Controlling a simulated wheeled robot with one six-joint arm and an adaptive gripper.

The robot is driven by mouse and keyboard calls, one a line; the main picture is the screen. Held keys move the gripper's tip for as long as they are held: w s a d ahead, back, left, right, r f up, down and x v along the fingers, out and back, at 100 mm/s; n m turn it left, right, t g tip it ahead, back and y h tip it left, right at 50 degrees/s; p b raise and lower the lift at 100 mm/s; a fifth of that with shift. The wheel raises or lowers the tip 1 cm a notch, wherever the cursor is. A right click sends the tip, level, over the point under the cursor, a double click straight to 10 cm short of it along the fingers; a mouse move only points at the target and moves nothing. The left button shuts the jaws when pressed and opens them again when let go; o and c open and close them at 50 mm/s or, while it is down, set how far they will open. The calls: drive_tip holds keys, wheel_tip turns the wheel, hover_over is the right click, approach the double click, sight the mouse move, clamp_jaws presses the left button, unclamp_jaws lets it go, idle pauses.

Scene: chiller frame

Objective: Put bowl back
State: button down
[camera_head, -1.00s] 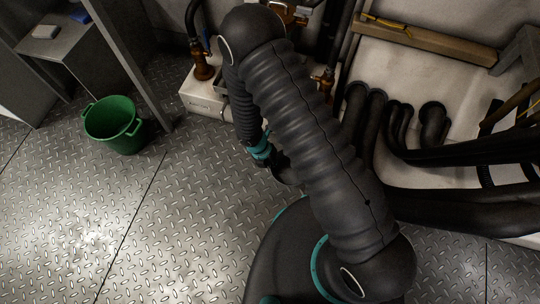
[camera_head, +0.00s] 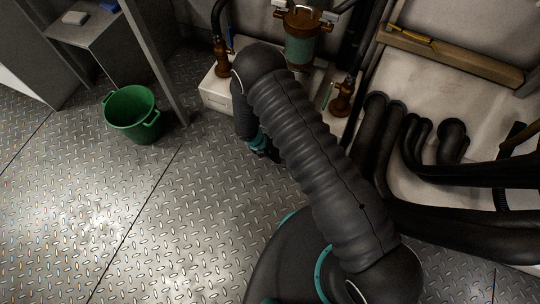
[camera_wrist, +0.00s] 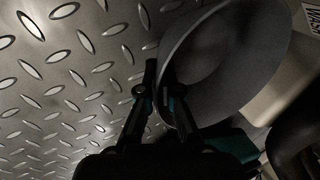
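A grey bowl (camera_wrist: 232,62) with a wide rim fills the upper right of the wrist view, tilted on its side. My gripper (camera_wrist: 157,92) is at its left rim, with one finger on each side of the wall, and looks shut on it. The bowl is held above the diamond-plate floor. In the head view my arm hides most of the gripper, and I cannot make out the bowl there. A green cylindrical housing (camera_head: 303,50) with a brown top stands at the back, above a pale block.
A green bucket (camera_head: 133,112) stands on the floor at left, near a grey post and a grey cabinet (camera_head: 95,40). Brass valves (camera_head: 343,97) flank the housing. Thick black pipes (camera_head: 450,140) fill the right side. The floor at left is open.

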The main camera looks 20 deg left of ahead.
drive_tip(key=shift+w+a+f, duration=0.3)
drive_tip(key=shift+w+f, duration=0.15)
drive_tip(key=shift+w, duration=0.15)
drive_tip(key=shift+f, duration=2)
drive_tip(key=shift+f, duration=0.15)
drive_tip(key=c, duration=1.3)
unclamp_jaws()
drive_tip(key=v, duration=1.2)
drive_tip(key=shift+r, duration=0.2)
